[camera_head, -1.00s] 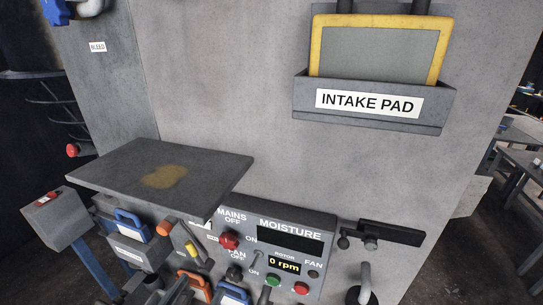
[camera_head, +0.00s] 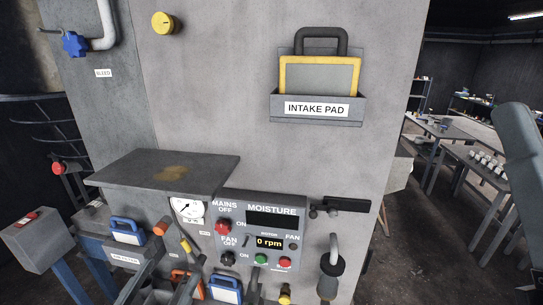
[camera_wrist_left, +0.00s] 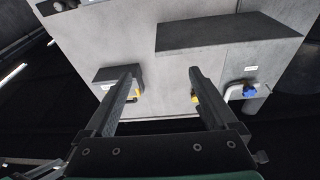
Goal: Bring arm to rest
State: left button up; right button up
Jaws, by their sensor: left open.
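My left gripper (camera_head: 180,262) shows at the bottom of the head view, its dark fingers in front of the lower left of the machine. In the left wrist view the two fingers of my left gripper (camera_wrist_left: 164,83) are spread wide apart with nothing between them. The wrist view shows the machine upside down beyond the fingers. A grey link, apparently of my right arm (camera_head: 518,150), stands at the right edge of the head view. The right gripper is out of view.
The grey machine carries an intake pad (camera_head: 320,77) in a holder, a dark shelf (camera_head: 130,170), a control panel (camera_head: 262,205) reading 0 rpm, a yellow knob (camera_head: 166,23) and a blue valve (camera_head: 74,44). Tables (camera_head: 485,165) stand at the right, with open floor before them.

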pick_arm(q)
jog(key=s+r+n+t+y+p, duration=0.1)
jog(key=s+r+t, duration=0.2)
jog(key=r, duration=1.2)
jog(key=s+a+r+n+t+y+p, duration=0.1)
jog(key=s+r+t, duration=0.3)
jog(key=r, duration=1.1)
jog(key=shift+s+a+r+p, duration=0.3)
jog(key=shift+s+p, duration=0.35)
jog(key=shift+s, duration=0.35)
jog(key=shift+d, duration=0.1)
